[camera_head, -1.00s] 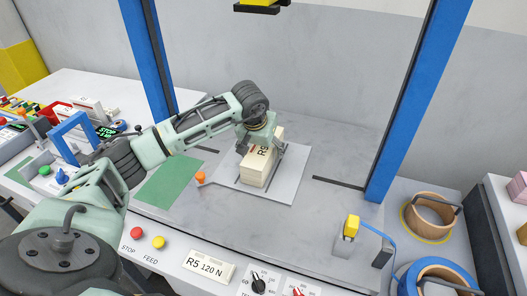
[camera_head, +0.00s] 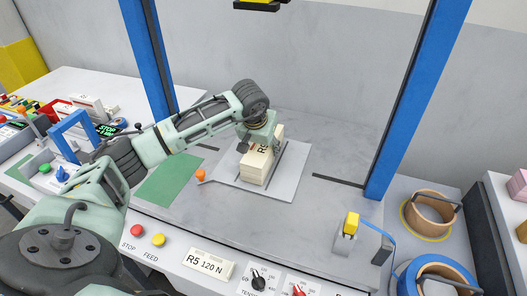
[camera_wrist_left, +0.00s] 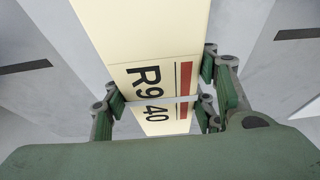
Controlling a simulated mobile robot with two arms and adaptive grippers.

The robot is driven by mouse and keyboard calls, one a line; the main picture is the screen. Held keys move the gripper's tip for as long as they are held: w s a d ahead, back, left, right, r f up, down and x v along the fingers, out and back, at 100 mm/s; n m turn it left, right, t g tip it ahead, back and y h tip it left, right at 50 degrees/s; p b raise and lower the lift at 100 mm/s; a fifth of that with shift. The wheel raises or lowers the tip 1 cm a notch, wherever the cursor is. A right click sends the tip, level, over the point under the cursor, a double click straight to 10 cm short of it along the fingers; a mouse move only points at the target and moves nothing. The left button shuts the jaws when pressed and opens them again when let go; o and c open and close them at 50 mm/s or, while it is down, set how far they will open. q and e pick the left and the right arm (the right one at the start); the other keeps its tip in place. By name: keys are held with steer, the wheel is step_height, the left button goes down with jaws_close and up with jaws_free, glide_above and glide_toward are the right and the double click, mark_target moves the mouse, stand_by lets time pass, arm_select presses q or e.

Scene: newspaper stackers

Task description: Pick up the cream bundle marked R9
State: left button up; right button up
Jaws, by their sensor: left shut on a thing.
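The cream bundle (camera_head: 257,167) stands on a light grey plate (camera_head: 288,180) in the middle of the machine table. In the left wrist view the bundle (camera_wrist_left: 135,40) shows the black marking R9 40, a red bar and a pale strap across it. My left gripper (camera_head: 262,146) is above the bundle with its fingers down along its sides. In the left wrist view its green finger pads (camera_wrist_left: 160,100) press on both sides of the bundle, so it is shut on it. The bundle's underside is hidden. My right gripper is not in view.
Blue uprights (camera_head: 147,55) stand left and right of the table, with a dark head (camera_head: 258,5) overhead. A small orange knob (camera_head: 200,177) is left of the plate. A yellow-topped device (camera_head: 350,226) and strap coils (camera_head: 432,215) are at right.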

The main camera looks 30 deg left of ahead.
arm_select(q)
jaws_close()
steer(key=shift+w+r, duration=0.15)
steer(key=shift+r, duration=0.1)
